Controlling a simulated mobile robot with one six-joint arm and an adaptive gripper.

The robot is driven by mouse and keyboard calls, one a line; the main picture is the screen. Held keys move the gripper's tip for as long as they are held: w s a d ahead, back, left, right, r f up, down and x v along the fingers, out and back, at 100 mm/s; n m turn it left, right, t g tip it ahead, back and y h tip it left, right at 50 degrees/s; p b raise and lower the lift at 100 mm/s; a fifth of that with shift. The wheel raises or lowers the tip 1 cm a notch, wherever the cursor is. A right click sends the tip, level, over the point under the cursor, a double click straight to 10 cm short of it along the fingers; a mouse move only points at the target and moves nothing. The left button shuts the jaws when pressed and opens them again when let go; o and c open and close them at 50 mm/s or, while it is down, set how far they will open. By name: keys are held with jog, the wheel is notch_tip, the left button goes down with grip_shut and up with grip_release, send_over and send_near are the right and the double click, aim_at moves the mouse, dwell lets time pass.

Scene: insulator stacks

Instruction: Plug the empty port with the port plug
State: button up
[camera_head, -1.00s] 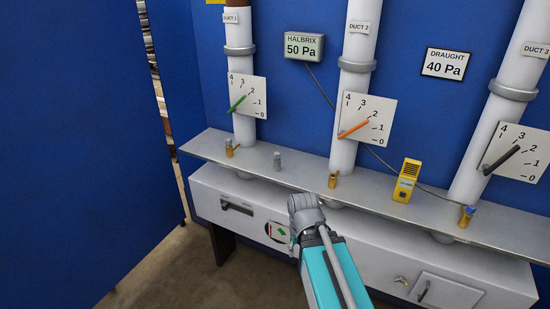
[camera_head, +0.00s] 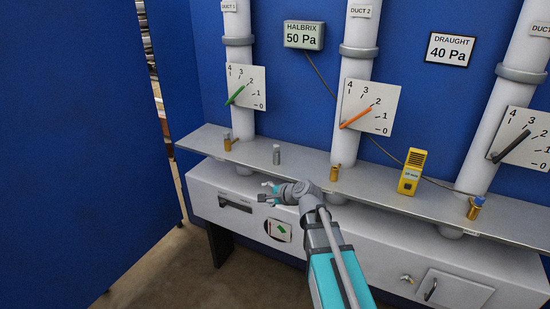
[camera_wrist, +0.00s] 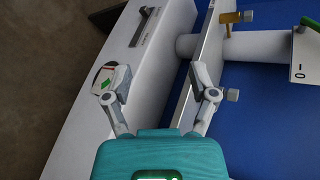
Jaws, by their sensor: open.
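A small grey plug (camera_head: 276,154) stands on the metal shelf between duct 1 and duct 2. In the wrist view the plug (camera_wrist: 232,95) shows just beyond the right finger, apart from it. The brass port at duct 2 (camera_head: 334,173) has no visible cap. The brass port at duct 1 (camera_head: 228,143) appears to have a grey top, clearer in the wrist view (camera_wrist: 248,16). My gripper (camera_head: 266,191) is open and empty, in front of the shelf and lower than the plug.
The shelf (camera_head: 300,170) runs above a white cabinet (camera_head: 215,190) with a handle and round window. Dials hang on the ducts. A blue panel is at left.

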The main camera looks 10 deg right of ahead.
jog(key=w+d+r+m+t+b, duration=0.25)
jog(key=w+m+t, duration=0.25)
jog(key=w+m, duration=0.3)
jog(key=m+t+h+b, duration=0.3)
jog(key=m+h, duration=0.2)
jog(key=m, duration=0.7)
send_near(277, 149)
jog(key=s, duration=0.2)
jog(key=shift+s+d+f, duration=0.15)
jog(key=shift+s+d, duration=0.05)
jog(key=shift+d, duration=0.2)
jog(key=shift+w, duration=0.15)
jog(key=shift+w+a, duration=0.25)
jog(key=shift+w, duration=1.1)
jog(key=shift+w+a, duration=0.2)
jog(key=shift+w, duration=1.2)
jog(key=shift+w+a, duration=0.25)
jog(key=shift+w, duration=1.1)
jog(key=shift+w+a, duration=0.2)
jog(key=shift+w, duration=1.1)
jog(key=shift+w+a, duration=0.25)
jog(key=shift+w, duration=1.05)
